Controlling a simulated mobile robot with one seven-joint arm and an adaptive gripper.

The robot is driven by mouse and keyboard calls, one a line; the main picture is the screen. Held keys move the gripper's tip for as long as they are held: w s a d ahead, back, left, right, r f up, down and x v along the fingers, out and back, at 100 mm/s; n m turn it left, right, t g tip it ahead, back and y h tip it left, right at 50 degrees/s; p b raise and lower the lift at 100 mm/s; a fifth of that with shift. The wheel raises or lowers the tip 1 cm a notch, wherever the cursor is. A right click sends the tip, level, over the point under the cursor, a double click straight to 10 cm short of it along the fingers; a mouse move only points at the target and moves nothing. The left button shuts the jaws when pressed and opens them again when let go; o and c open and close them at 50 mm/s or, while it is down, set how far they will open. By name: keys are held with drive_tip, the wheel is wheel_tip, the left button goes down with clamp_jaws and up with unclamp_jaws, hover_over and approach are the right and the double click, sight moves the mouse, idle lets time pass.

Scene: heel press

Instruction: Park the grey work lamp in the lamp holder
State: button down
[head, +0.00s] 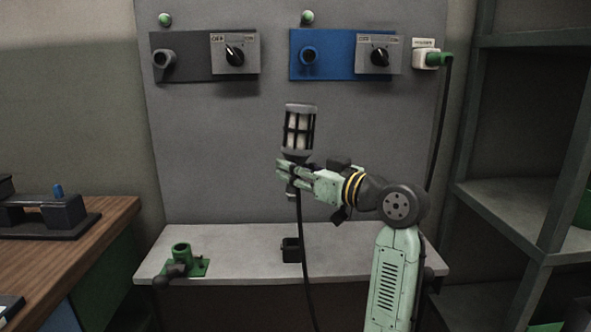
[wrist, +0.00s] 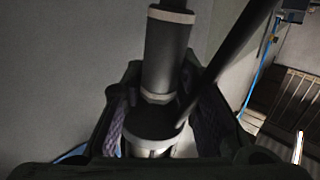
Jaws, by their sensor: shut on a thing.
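The grey work lamp (head: 299,128) stands upright in the head view, its caged head above my gripper (head: 291,172). My gripper is shut on the lamp below its cage. In the wrist view the lamp's dark shaft with pale bands (wrist: 166,55) rises between the fingers (wrist: 158,130). A black cord (head: 303,240) hangs from the lamp past the bench. A small black square cup (head: 289,250) on the bench, below the lamp and apart from it, looks like the lamp holder; the cord hangs close to it. I cannot read any label on it.
A green fixture with a dark handle (head: 182,260) sits on the bench's left (head: 235,243). Shelves (head: 530,180) stand right, a wooden table (head: 105,215) left.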

wheel_tip(320, 180, down, 9)
drive_tip(key=b, duration=0.6)
idle(1.4)
drive_tip(key=shift+n+b, duration=0.8)
drive_tip(key=shift+b, duration=0.2)
drive_tip(key=shift+s+a, duration=0.3)
drive_tip(key=shift+s, duration=0.05)
idle(1.1)
drive_tip(key=shift+f+b, duration=1.05)
drive_tip(key=shift+f, duration=0.35)
drive_tip(key=c, duration=1.2)
unclamp_jaws()
